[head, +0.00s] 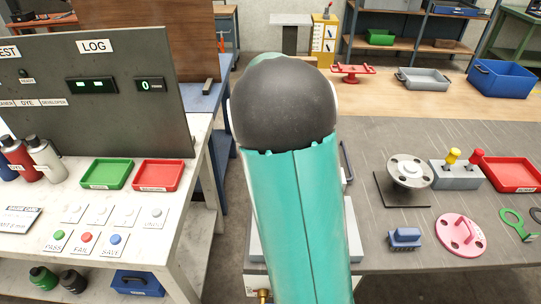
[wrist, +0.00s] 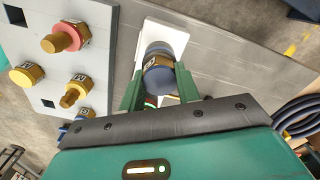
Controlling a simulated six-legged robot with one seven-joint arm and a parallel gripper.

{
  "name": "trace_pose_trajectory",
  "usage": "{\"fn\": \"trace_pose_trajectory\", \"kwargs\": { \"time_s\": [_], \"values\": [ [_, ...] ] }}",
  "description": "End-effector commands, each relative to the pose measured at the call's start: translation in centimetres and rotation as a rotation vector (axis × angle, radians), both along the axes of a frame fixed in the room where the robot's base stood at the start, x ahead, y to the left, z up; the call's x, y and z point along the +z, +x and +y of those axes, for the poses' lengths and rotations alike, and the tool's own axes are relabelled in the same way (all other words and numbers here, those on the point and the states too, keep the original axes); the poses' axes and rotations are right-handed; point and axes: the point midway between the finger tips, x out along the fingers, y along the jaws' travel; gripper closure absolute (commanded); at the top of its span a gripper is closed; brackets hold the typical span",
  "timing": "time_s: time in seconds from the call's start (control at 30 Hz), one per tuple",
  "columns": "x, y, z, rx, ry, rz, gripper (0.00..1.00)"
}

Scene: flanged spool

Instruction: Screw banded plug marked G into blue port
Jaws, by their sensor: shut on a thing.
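My gripper (wrist: 160,76) shows in the wrist view, its two green fingers shut on a banded plug (wrist: 158,69). The plug has a rounded dark blue end and a brass-coloured band with a small label that I cannot read surely. A white block lies just behind it; I cannot tell whether they touch. A grey board (wrist: 45,88) at the left carries several brass fittings with labels, one with a red ring (wrist: 67,36). A blue part (wrist: 72,132) at the board's lower edge is partly hidden by my gripper; I cannot tell whether it is the blue port. In the head view my arm hides the gripper.
In the head view, a grey workbench (head: 400,235) at the right holds a flanged metal spool (head: 409,171), a pink disc (head: 460,235) and a blue brush-like block (head: 404,238). A white table with a test panel (head: 95,95) stands at the left. Coiled dark hose (wrist: 298,117) lies right in the wrist view.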

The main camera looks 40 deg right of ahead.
Motion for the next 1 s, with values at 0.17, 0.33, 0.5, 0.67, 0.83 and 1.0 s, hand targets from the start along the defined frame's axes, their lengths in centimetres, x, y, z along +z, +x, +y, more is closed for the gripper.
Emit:
{"fn": "trace_pose_trajectory", "kwargs": {
  "time_s": [0.17, 0.33, 0.5, 0.67, 0.83, 1.0],
  "values": [
    [0.0, 0.0, 0.0, -0.131, -0.001, 0.0, 0.99],
    [0.0, 0.0, 0.0, -0.258, 0.0, -0.001, 0.54],
    [0.0, 0.0, 0.0, -0.256, 0.0, 0.0, 0.42],
    [0.0, 0.0, 0.0, -0.255, 0.0, 0.0, 0.42],
    [1.1, 0.1, 0.0, -0.253, 0.0, -0.002, 0.42],
    [4.2, 0.1, 0.0, -0.253, 0.0, -0.005, 0.42]
  ]
}}
